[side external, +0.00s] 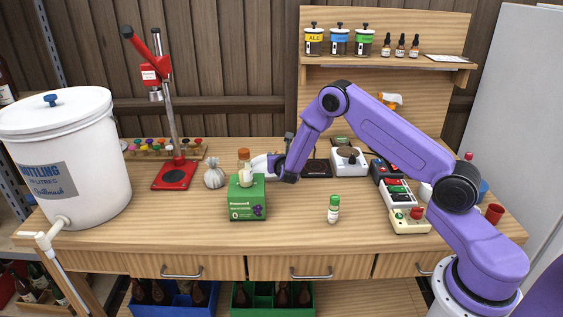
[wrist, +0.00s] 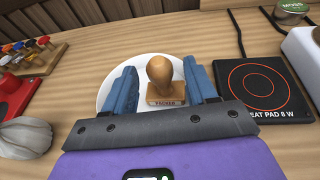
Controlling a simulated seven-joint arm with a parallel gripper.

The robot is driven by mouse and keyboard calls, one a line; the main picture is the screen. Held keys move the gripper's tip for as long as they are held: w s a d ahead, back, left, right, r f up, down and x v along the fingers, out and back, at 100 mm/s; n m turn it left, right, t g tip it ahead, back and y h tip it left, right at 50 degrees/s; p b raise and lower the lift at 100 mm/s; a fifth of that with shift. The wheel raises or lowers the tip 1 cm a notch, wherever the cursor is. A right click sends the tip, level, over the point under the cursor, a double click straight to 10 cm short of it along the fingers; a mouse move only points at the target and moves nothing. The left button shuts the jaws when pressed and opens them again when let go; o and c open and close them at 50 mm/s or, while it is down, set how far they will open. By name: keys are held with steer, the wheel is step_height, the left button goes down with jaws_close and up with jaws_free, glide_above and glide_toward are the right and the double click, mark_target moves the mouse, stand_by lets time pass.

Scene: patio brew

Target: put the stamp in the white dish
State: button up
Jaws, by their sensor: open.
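The stamp (wrist: 161,78) has a round wooden knob and a block base with a printed label. In the wrist view it stands upright inside the outline of the white dish (wrist: 107,91), seemingly on it; the contact is not clear. The dish's near side is hidden behind my gripper (wrist: 162,88). The fingers are open, one on each side of the stamp, with a visible gap on the left. In the side view my gripper (side external: 275,167) is low behind the green box, and the stamp cannot be made out clearly there.
A green box (side external: 248,200) stands in front of my gripper. A grey sack (wrist: 24,137) is to the left and a dark heat pad (wrist: 263,90) to the right. A small green-capped bottle (side external: 334,209) stands nearer the front.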

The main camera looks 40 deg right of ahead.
steer(key=s+a+r+m+g, duration=0.2)
steer(key=s+a+r+m, duration=0.15)
steer(key=s, duration=0.35)
steer(key=s+a+r+m+g, duration=0.1)
steer(key=s+a+r+m, duration=0.2)
steer(key=s, duration=0.5)
steer(key=s+a+r+m+g, duration=0.2)
steer(key=s+a+r, duration=0.1)
steer(key=s+r, duration=0.3)
steer(key=s+a+m+g+y, duration=0.3)
steer(key=s+a+y, duration=0.1)
steer(key=s, duration=0.9)
steer(key=s+a+r+m+g+y, duration=0.1)
steer(key=s+a+m+g+y, duration=0.2)
steer(key=s, duration=1.1)
steer(key=shift+s+a+r+m+y, duration=0.15)
steer(key=shift+s+a+m+y, duration=0.15)
steer(key=shift+a+m+y, duration=0.55)
